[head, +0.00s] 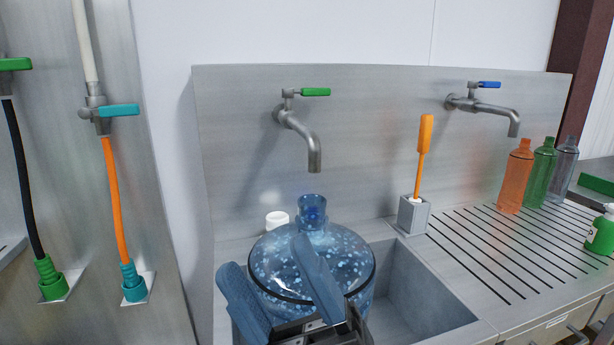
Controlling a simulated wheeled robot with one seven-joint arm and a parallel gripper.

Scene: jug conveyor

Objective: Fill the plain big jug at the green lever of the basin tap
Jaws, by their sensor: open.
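The big jug (342,252) is clear blue with pale speckles. It stands upright in the basin (402,285), its open neck (313,212) below the spout of the left tap (314,155), with a gap between. The green lever (315,92) on top of that tap points right. My gripper (272,262) is open in front of the jug, its two blue fingers spread and overlapping the jug's front in the picture. I cannot tell whether they touch it. No water stream shows at the spout. The jug's lower part is hidden by my gripper and the basin.
A second tap with a blue lever (489,85) is at the right. An orange-handled brush (424,140) stands in a grey holder (413,214). Several bottles stand on the grooved drainboard (500,245). A white cap (277,220) lies behind the jug. Hoses with levers hang left.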

